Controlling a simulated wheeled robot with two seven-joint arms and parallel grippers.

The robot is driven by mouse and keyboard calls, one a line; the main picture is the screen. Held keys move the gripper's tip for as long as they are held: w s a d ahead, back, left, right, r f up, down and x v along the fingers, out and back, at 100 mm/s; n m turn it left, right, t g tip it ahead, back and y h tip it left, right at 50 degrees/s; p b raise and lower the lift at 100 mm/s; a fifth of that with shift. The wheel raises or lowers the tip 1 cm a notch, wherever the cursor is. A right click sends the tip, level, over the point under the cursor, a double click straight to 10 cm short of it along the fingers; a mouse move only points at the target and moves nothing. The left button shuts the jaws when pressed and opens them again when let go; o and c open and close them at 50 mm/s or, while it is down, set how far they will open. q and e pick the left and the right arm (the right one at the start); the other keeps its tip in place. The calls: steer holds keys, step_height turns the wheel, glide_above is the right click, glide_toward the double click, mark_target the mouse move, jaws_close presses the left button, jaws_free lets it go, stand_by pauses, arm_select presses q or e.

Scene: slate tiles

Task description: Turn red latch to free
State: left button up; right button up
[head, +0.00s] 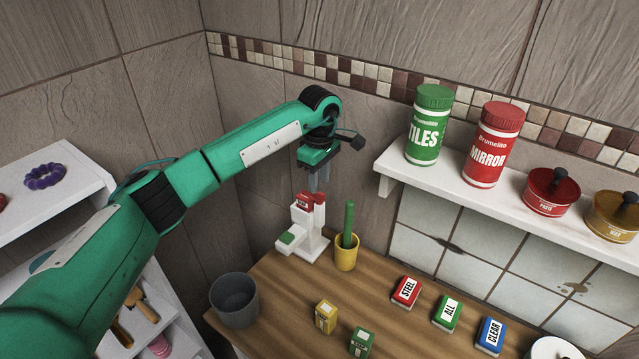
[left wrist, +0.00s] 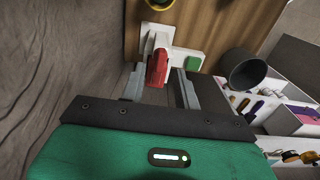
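The red latch (head: 304,202) sits at the top of a white upright stand (head: 313,240) at the table's back left corner. A small pale label on it is too small to read. A green pad (head: 287,238) is on the stand's low left arm. My left gripper (head: 318,186) points down just above the latch. In the left wrist view the two grey fingers (left wrist: 161,88) are apart, and the red latch (left wrist: 157,68) shows between and beyond their tips. I cannot tell whether a finger touches it. My right gripper is in neither view.
A yellow cup (head: 346,254) with a green stick stands close right of the stand. A grey bin (head: 234,300) is at front left. Several labelled boxes lie on the wooden table (head: 290,286). A white shelf (head: 455,187) with jars is at right.

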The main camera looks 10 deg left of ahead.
arm_select(q)
step_height(320, 180, down, 2)
steer(key=shift+f+p, duration=0.2)
steer(key=shift+p, duration=0.1)
steer(key=shift+f, duration=0.65)
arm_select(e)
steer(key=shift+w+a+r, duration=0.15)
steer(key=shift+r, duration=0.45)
arm_select(q)
jaws_close()
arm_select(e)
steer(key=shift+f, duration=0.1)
